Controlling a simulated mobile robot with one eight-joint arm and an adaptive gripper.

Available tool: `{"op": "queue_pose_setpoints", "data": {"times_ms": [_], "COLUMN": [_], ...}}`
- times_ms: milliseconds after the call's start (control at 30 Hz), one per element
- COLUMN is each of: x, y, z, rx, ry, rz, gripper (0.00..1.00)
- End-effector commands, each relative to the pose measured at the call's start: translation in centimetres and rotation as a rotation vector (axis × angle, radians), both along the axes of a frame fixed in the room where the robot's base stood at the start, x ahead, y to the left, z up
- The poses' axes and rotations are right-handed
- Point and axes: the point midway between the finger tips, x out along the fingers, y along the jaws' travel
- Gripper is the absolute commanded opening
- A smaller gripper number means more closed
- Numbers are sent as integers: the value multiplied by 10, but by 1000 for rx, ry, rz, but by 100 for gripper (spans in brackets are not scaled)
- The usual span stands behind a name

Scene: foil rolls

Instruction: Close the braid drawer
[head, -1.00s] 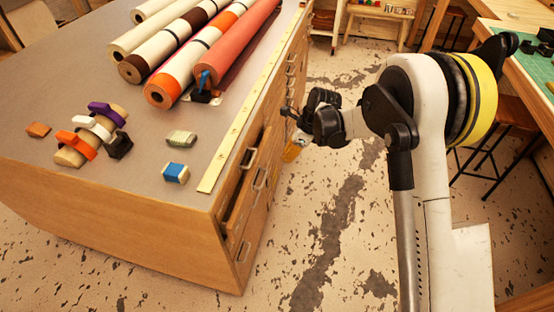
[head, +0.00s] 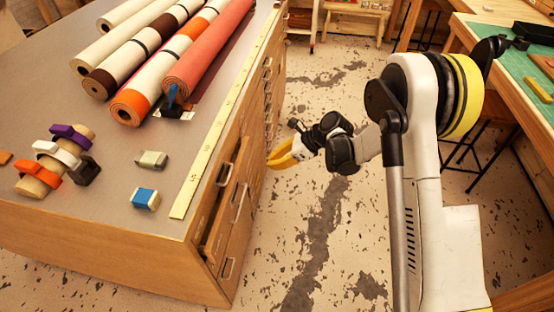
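The wooden cabinet (head: 120,235) has a column of drawers with metal handles on its right face. One upper drawer (head: 226,212) near the front corner stands out from the face, with a dark gap along its top. No label is readable, so I cannot tell whether it is the braid drawer. My gripper (head: 272,160), with orange-yellow fingers, is beside the drawer face, further back than the drawer that stands out. Its fingers look spread and empty, pointing towards the cabinet. It appears apart from the drawer fronts.
Several foil rolls (head: 205,60), a yellow ruler strip (head: 215,135), small blocks (head: 145,198) and a rack of coloured clips (head: 58,160) lie on the cabinet top. A green-matted workbench (head: 505,75) and stools stand at right. The floor beside the cabinet is clear.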

Motion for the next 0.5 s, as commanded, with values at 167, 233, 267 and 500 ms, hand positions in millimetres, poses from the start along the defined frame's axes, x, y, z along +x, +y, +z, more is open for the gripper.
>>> {"op": "queue_pose_setpoints", "data": {"times_ms": [167, 233, 267, 500], "x": [2, 3, 3, 5], "y": [28, 38, 43, 72], "z": [-33, -42, -44, -40], "rx": [-1, -1, -1, -3], "ry": [0, -1, 0, 0], "rz": [1, 2, 3, 1], "gripper": [0, 0, 0, 0]}}
